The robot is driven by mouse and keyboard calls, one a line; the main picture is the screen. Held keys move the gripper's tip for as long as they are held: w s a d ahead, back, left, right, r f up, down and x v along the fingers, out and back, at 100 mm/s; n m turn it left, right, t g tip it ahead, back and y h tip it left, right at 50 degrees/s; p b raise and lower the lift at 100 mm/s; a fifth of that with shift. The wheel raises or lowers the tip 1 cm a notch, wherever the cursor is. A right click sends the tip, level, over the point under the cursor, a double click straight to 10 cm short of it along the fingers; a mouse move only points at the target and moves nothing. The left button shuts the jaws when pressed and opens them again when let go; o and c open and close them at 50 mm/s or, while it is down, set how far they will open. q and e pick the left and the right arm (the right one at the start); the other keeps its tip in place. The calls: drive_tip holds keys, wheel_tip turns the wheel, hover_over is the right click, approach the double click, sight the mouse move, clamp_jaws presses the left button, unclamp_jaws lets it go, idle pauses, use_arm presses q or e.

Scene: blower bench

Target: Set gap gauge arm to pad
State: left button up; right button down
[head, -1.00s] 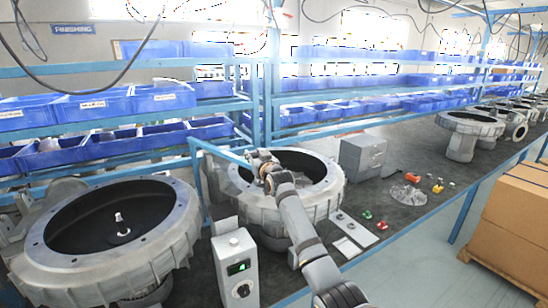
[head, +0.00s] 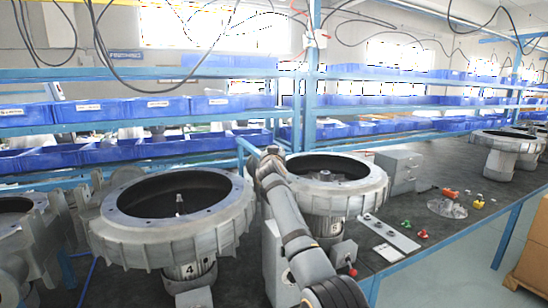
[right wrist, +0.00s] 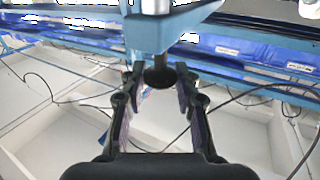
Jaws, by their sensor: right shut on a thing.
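The gap gauge arm appears as a blue bar (head: 248,147) in the head view, beside the right-hand blower housing (head: 345,195). My right gripper (head: 266,160) is at its end, small and partly hidden by my own wrist. In the right wrist view, the blue bar (right wrist: 190,30) crosses the top, with a silver rod above it and a dark round knob (right wrist: 159,76) below. My right gripper (right wrist: 159,88) is shut on this knob, one finger on each side. I cannot make out the pad. My left gripper is not in view.
A second housing (head: 165,235) on a stand marked 4 is at the left. A grey control box (head: 274,265) is partly behind my arm. A plate (head: 390,237), a grey box (head: 400,165) and small coloured parts (head: 450,193) lie to the right. Blue bins line the back shelves.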

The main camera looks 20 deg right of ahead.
drive_tip(key=shift+r, duration=0.1)
drive_tip(key=c, duration=1.3)
unclamp_jaws()
drive_tip(key=o, duration=0.3)
drive_tip(key=shift+w+f, duration=0.25)
drive_tip(key=shift+w, duration=0.1)
drive_tip(key=shift+o, duration=0.2)
drive_tip(key=shift+s+r, duration=0.1)
drive_tip(key=shift+s, duration=0.05)
drive_tip(key=v, duration=1.2)
